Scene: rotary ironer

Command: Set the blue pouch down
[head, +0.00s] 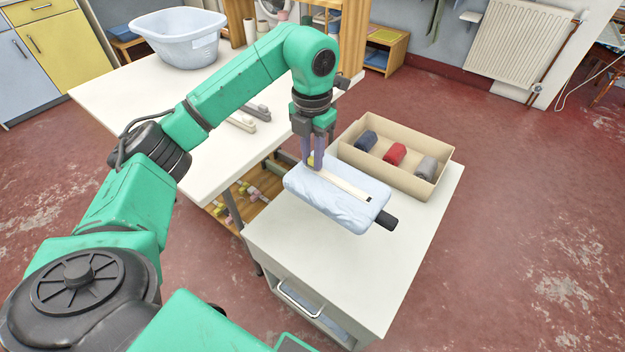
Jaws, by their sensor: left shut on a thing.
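My left gripper (314,162) points down at the back left end of a light-blue padded ironer (322,203). It is shut on a small yellow piece (311,159) at the end of the ironer's cream strip (340,184); the fingers hide most of this piece. A dark blue rolled pouch (366,140) lies in the left compartment of an open cardboard-coloured box (437,190), behind and right of the gripper and apart from it. A red roll (395,154) and a grey roll (427,168) lie beside it. My right gripper is not in view.
The ironer stands on a white cabinet (350,275) with a black end (386,222) sticking out right. The cabinet top is clear in front. A white table (110,95) at the left holds a light-blue basket (180,45) and grey-beige pieces (243,122).

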